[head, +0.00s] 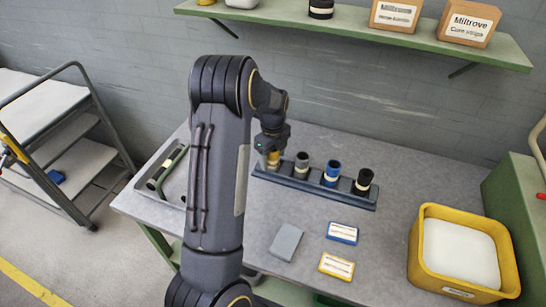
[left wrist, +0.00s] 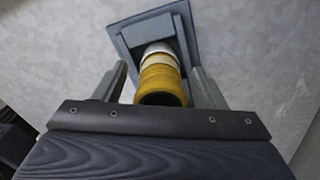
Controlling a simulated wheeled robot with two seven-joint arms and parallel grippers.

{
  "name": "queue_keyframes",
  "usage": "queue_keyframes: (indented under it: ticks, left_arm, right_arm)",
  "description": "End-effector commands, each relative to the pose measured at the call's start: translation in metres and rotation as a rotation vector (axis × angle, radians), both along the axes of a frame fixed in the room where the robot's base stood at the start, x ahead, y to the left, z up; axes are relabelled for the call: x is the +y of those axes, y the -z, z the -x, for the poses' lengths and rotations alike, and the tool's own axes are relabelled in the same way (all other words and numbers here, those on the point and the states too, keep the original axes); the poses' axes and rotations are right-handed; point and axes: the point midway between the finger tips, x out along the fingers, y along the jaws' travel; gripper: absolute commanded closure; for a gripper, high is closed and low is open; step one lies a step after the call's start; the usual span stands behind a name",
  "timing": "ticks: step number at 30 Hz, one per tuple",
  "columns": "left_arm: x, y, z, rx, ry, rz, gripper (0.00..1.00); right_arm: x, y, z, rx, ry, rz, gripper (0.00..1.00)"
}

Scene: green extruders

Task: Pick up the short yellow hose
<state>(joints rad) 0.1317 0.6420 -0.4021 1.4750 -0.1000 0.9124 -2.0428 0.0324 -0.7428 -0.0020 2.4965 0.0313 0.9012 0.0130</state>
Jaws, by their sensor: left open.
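The short yellow hose (left wrist: 160,80) stands in the left end of a dark rack (head: 318,188). It has a pale band around it, and its open end faces the camera in the left wrist view. In the head view the hose (head: 273,160) shows just below my left gripper (head: 271,150). My left gripper is open, with one finger on each side of the hose in the left wrist view (left wrist: 161,88). I cannot tell whether the fingers touch it. My right gripper is not in view.
Grey, blue and black hoses (head: 332,172) stand in the same rack to the right. A yellow bin (head: 418,262) stands at the right. A shelf (head: 350,30) hangs on the wall behind.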

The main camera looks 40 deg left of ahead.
Motion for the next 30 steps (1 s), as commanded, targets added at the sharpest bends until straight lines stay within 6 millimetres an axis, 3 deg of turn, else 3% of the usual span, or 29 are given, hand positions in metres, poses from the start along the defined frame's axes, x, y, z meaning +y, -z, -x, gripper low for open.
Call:
queue_keyframes:
  ticks: [3,15,25,30]
  left_arm:
    - [0.000,0.000,0.000,0.000,0.000,0.000,0.37]
    - [0.000,-0.001,0.000,0.000,0.000,0.000,0.89]
    - [0.000,-0.006,0.000,-0.001,0.000,0.000,0.90]
    - [0.000,-0.025,-0.001,-0.005,0.001,-0.001,0.90]
  right_arm:
    - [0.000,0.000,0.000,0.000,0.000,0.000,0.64]
    - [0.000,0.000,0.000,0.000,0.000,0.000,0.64]
    - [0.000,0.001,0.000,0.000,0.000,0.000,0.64]
    - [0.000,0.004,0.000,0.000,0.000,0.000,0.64]
